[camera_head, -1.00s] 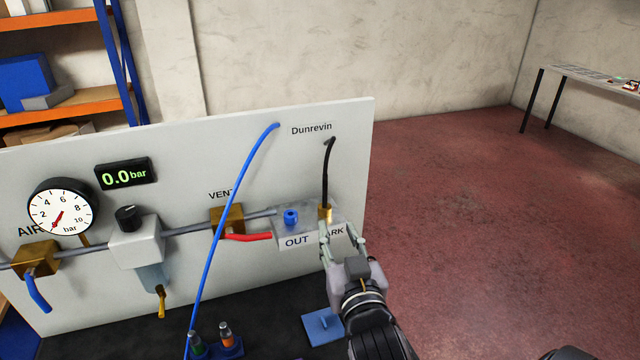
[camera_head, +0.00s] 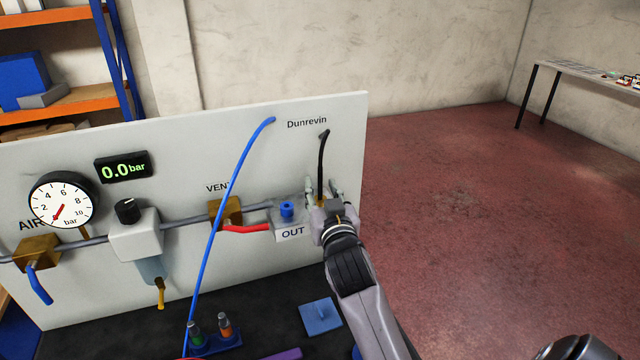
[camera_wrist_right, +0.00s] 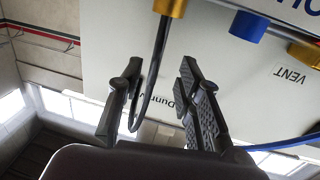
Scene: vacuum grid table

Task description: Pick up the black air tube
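The black air tube (camera_head: 322,155) runs from the white panel below the word Dunrevin down to the PARK spot beside the OUT block. My right gripper (camera_head: 324,186) is at its lower end and hides that end in the head view. In the right wrist view the black tube (camera_wrist_right: 152,75) passes between the two fingers of my right gripper (camera_wrist_right: 160,65). The fingers stand apart, with a visible gap on each side of the tube. A brass fitting (camera_wrist_right: 169,7) holds the tube's end there. My left gripper is not in view.
The OUT block (camera_head: 290,213) with a blue port (camera_head: 287,208) and a red lever (camera_head: 246,229) are just left of my right gripper. A blue tube (camera_head: 228,195) crosses the panel (camera_head: 160,130). A blue plate (camera_head: 320,316) lies below on the dark bench.

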